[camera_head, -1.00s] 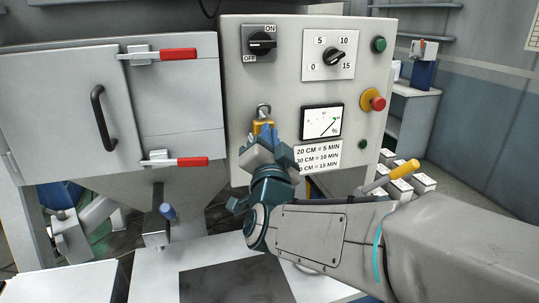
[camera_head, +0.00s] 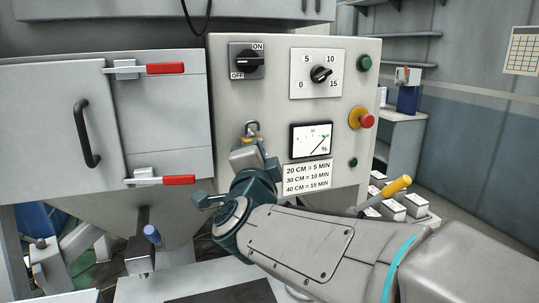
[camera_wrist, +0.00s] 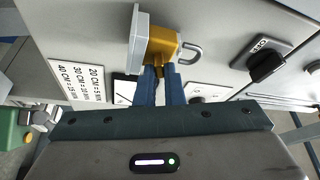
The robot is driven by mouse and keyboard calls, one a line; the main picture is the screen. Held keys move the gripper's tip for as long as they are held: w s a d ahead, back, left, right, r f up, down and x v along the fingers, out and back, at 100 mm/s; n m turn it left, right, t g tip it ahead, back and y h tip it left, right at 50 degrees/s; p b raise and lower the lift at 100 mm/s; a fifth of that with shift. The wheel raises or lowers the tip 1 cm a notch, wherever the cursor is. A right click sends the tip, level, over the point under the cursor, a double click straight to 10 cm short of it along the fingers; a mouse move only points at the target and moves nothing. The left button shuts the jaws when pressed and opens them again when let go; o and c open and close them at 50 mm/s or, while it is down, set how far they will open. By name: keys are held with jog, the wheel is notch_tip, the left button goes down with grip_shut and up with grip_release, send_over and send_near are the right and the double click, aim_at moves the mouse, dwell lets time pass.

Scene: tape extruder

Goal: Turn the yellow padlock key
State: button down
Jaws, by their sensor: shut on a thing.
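The yellow padlock (camera_head: 250,140) hangs by its grey shackle on the front of the machine's control panel. In the head view most of its body is hidden behind my gripper. The wrist view shows the yellow padlock body (camera_wrist: 161,45) and its open-curved shackle. My gripper (camera_wrist: 161,72) has its two blue fingers close together at the padlock's near face, shut on what seems to be the key. The key itself is largely hidden between the fingers. A pale grey plate (camera_wrist: 139,38) sits against the padlock's lower side.
The panel (camera_head: 225,95) carries an ON/OFF switch (camera_head: 246,62), a timer dial (camera_head: 320,74), a gauge (camera_head: 311,140) and a red emergency button (camera_head: 366,122). A time label (camera_head: 307,177) is close right of my gripper.

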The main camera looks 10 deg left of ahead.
jog(key=c, duration=1.5)
grip_release()
jog(key=shift+f, duration=0.15)
jog(key=shift+f, duration=0.15)
jog(key=s+d+n+y+p, duration=0.1)
jog(key=n+y+p, duration=0.2)
jog(key=n, duration=0.3)
jog(key=s+d+f+n+y+p, duration=0.1)
jog(key=s+n+y+p, duration=0.1)
jog(key=n+p, duration=0.2)
jog(key=s+d+f+n+y+p, duration=0.1)
jog(key=n+y+p, duration=0.2)
jog(key=n, duration=0.5)
jog(key=shift+s+f+n+y+p, duration=0.2)
jog(key=shift+s+n+y+p, duration=0.1)
jog(key=shift+s, duration=0.1)
